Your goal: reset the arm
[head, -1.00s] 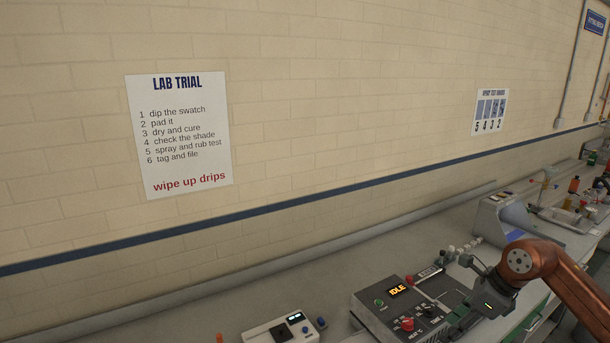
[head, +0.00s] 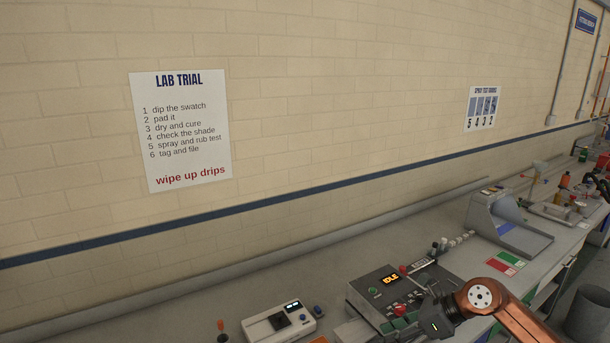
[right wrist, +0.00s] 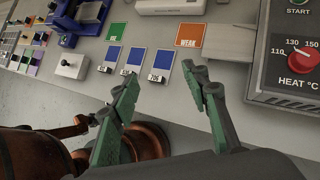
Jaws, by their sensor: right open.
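My right arm, copper coloured, comes in from the lower right of the head view. Its gripper (head: 400,328) is low over the front of the grey dryer control box (head: 362,293), which shows a lit IDLE display. In the right wrist view the green fingers of this gripper (right wrist: 165,95) are spread apart with nothing between them. They are above the bench, left of the box's red HEAT knob (right wrist: 302,58), which points near 130 to 150. My left gripper does not show.
A white meter (head: 278,322) stands left of the box. Blue cards (right wrist: 133,61) and an orange WEAK card (right wrist: 190,35) lie on the bench. A grey sloped device (head: 508,222) and red and green cards (head: 505,262) are farther right. A dark bin (head: 590,312) stands at the lower right.

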